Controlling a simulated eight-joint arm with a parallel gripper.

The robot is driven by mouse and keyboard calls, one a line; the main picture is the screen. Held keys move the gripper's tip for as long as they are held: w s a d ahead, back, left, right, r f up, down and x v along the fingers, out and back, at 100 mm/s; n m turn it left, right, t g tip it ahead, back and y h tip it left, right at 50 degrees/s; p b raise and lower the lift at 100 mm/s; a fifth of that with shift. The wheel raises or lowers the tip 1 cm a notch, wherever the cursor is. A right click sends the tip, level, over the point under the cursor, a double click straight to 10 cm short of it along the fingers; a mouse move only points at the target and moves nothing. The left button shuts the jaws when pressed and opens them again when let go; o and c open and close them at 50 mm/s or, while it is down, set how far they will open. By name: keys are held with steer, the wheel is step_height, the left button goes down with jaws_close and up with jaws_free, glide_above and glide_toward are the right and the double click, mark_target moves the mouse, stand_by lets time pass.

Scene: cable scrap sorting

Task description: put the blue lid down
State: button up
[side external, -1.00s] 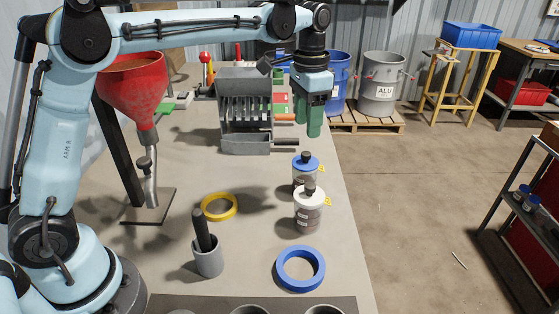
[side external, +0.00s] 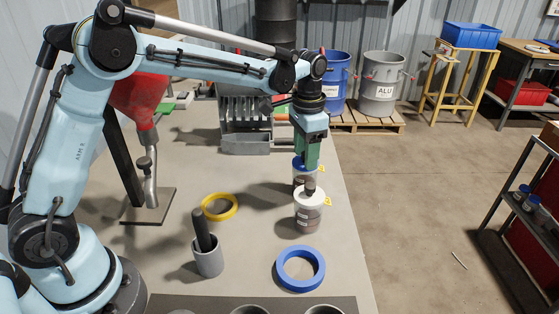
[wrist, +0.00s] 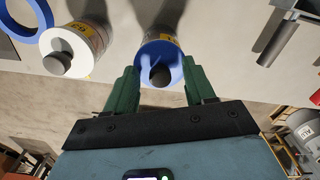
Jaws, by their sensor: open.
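The blue lid (side external: 298,163) sits on top of a clear jar (side external: 300,181) near the right side of the table, behind the white-lidded jar. In the wrist view the blue lid (wrist: 149,62) with its dark knob lies between the two green fingers. My gripper (side external: 307,166) is lowered over it, open, with one finger on each side. In the wrist view gaps show between the fingers (wrist: 160,82) and the lid. The fingers hide part of the lid in the side view.
A white-lidded jar (side external: 309,212) stands close in front. A blue ring (side external: 300,285), a yellow ring (side external: 234,212) and a grey cup with a dark rod (side external: 208,260) are on the table. A metal sorter box (side external: 245,143) stands behind. The table's right edge is near.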

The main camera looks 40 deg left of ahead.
steer(key=shift+c, duration=0.5)
jaws_close()
steer(key=shift+r, duration=0.15)
